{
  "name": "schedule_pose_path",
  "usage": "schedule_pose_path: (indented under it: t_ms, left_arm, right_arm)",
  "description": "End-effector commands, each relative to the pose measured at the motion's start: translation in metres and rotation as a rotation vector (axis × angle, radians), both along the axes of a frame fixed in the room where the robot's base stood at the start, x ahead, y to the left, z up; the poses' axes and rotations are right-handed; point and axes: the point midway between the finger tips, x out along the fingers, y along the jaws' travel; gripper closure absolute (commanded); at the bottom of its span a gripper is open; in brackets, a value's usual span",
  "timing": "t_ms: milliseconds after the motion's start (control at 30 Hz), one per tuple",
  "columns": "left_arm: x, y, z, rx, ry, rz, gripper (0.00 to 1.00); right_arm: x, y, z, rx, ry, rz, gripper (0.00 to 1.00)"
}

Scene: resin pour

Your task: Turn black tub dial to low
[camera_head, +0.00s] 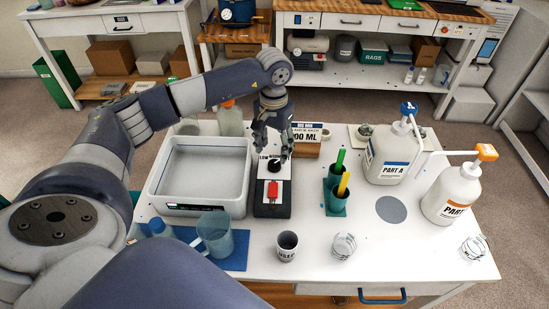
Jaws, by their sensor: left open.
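The black dial (274,165) sits on a white face marked "LOW" at the left, on top of a narrow black control box (272,208). A red switch (272,190) is in front of the dial on the same box. My left gripper (272,150) is open and points down just above and behind the dial. Its fingers partly cover the label, and I cannot tell whether they touch the dial. The dial's exact setting is too small to read. My right gripper is not in view.
A grey tub (207,208) stands close left of the box. A sign (306,136) is behind right. Green cups with sticks (335,203), white bottles (392,158), a used-marked cup (287,247) and a clear jug (216,236) stand around.

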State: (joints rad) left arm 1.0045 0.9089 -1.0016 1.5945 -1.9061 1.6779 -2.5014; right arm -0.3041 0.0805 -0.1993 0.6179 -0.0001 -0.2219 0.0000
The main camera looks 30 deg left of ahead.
Motion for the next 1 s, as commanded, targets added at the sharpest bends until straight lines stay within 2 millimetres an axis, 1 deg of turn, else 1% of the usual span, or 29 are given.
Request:
schedule_pose_path:
  t_ms: [33, 100, 200, 300, 467, 700, 733, 767, 800, 867, 900, 933, 1000]
  left_arm:
    - [-0.001, 0.0, -0.009, 0.0, 0.004, 0.0, 0.47]
    - [-0.001, -0.001, -0.022, -0.001, 0.004, 0.0, 0.47]
    - [-0.001, -0.001, -0.038, -0.001, 0.003, 0.0, 0.47]
    - [0.0, 0.0, -0.049, -0.001, 0.001, 0.0, 0.47]
    - [0.0, -0.001, -0.057, -0.001, 0.0, 0.0, 0.47]
    - [0.0, 0.0, -0.058, -0.001, -0.001, -0.001, 0.47]
    - [0.0, 0.0, -0.058, -0.001, -0.001, -0.001, 0.52]
    - [0.0, 0.0, -0.058, -0.001, -0.001, -0.001, 0.59]
    - [0.0, 0.0, -0.058, -0.001, -0.001, -0.001, 0.68]
    - [0.0, 0.0, -0.058, -0.001, -0.001, -0.001, 0.81]
    - [0.0, 0.0, -0.058, -0.001, -0.001, -0.001, 0.91]
    - [0.0, 0.0, -0.058, -0.001, -0.001, -0.001, 0.93]
    - [0.0, 0.0, -0.058, -0.001, -0.001, -0.001, 0.93]
  right_arm:
    - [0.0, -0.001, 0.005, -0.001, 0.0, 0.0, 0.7]
    - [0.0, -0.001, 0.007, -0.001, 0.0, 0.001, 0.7]
    - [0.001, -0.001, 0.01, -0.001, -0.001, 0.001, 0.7]
    - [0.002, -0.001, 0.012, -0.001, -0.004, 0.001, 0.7]
    - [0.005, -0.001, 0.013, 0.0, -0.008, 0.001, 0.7]
    - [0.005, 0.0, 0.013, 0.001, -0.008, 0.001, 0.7]
    - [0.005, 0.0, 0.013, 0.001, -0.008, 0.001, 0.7]
    - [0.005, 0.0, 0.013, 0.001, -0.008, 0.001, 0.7]
    - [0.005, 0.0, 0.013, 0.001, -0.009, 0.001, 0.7]
    - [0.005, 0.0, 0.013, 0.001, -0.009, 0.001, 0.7]
    - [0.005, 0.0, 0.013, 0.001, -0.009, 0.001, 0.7]
    - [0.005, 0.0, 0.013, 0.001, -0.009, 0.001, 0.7]
    - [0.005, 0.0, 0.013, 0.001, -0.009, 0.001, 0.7]
